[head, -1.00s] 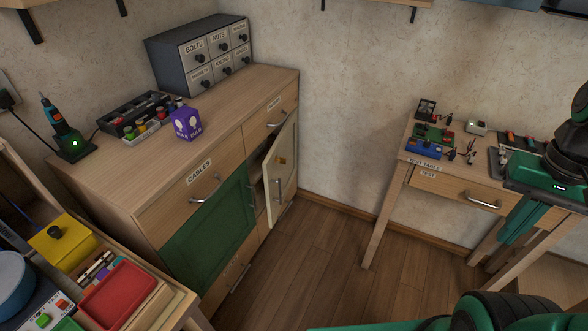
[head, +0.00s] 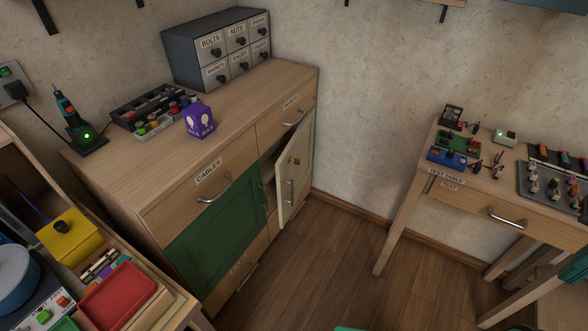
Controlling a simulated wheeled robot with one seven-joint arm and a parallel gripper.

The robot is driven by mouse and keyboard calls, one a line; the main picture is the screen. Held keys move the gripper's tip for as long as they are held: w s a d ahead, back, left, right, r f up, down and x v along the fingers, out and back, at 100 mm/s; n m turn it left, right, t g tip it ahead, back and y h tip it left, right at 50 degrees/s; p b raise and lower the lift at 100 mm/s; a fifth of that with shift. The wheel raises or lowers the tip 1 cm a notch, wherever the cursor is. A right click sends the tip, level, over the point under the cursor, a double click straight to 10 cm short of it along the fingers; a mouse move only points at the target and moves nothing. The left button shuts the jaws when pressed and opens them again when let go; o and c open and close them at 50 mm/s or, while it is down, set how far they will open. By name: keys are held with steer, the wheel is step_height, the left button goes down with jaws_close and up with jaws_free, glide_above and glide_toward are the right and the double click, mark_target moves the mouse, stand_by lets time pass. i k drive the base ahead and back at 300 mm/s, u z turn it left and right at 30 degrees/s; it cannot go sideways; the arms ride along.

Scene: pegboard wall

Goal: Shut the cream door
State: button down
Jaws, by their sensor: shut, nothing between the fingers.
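The cream door (head: 297,165) is on the right side of the wooden cabinet (head: 160,215), below the right-hand drawer. It stands open, swung out from the cabinet, with a dark gap on its left. It has an upright metal handle (head: 290,192) and a small orange-brown mark near its top. The green door (head: 215,232) to its left looks shut. My gripper is not in view; only small green parts, probably of my own body, show at the right and bottom edges.
The floor (head: 330,255) in front of the open door is clear. A test table (head: 490,205) with electronics stands at the right. A side bench with a red tray (head: 117,292) is at the lower left. A purple box (head: 199,121) and grey drawer unit (head: 215,50) stand on the cabinet.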

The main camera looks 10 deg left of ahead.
mark_target(290, 178)
steer(key=i, duration=0.95)
steer(key=u, duration=0.05)
